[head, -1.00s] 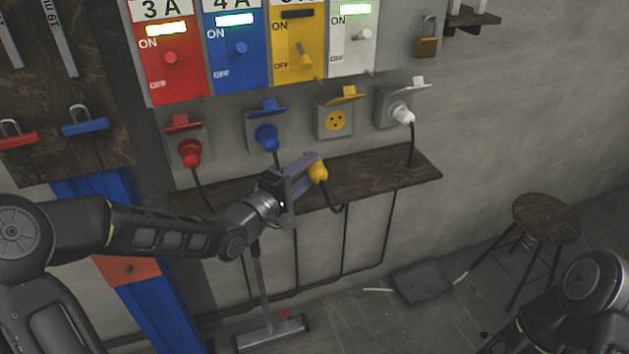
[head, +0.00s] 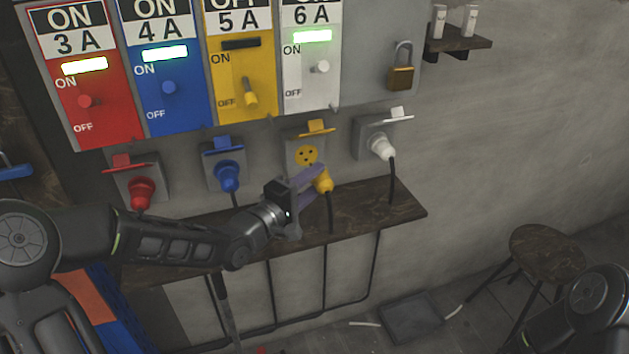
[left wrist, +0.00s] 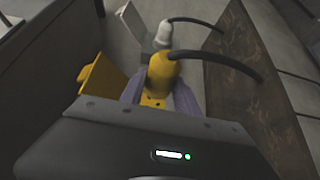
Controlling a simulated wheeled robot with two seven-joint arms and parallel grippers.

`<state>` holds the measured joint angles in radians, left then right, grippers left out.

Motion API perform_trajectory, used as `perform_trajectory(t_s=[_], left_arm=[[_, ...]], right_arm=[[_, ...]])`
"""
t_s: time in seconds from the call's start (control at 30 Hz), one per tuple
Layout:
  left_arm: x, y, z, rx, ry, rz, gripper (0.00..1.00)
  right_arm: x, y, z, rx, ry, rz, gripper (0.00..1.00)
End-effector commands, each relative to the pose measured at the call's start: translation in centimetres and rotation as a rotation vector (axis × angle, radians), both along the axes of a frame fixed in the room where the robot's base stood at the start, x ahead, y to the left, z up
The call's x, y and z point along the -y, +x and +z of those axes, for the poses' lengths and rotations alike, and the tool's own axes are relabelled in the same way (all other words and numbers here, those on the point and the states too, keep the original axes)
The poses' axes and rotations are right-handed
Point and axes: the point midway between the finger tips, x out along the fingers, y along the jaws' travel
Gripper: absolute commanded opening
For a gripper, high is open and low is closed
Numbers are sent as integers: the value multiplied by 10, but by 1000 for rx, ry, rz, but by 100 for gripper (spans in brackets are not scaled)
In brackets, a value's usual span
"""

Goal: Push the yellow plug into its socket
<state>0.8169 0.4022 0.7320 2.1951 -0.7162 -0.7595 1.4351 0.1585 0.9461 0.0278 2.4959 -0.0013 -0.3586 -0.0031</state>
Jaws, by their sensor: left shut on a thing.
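The yellow plug (head: 324,181) is held between the purple fingers of my left gripper (head: 314,180), which is shut on it. A black cord hangs from the plug. The yellow socket (head: 306,155), with dark holes and its yellow lid raised, is just above and left of the plug in the head view; the two are apart. In the left wrist view the plug (left wrist: 162,75) is between the fingers, with the yellow lid (left wrist: 98,84) to its left. My right gripper is not in view.
The blue plug (head: 227,176), red plug (head: 141,192) and white plug (head: 381,147) sit in neighbouring sockets. A dark wooden shelf (head: 385,214) runs below the sockets. The yellow panel (head: 242,60) reads OFF above. A stool (head: 546,253) stands at right.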

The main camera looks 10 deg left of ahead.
Motion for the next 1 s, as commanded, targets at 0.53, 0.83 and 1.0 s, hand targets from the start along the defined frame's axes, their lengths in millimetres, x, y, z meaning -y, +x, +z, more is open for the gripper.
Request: perform_trajectory(t_s=[0.53, 0.83, 1.0], left_arm=[[-8, 14, 1, 3, -1, 0, 2], [-22, 36, 0, 2, -1, 0, 2], [-28, 45, 1, 2, -1, -1, 2]], right_arm=[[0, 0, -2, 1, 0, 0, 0], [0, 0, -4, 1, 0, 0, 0], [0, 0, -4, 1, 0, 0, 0]])
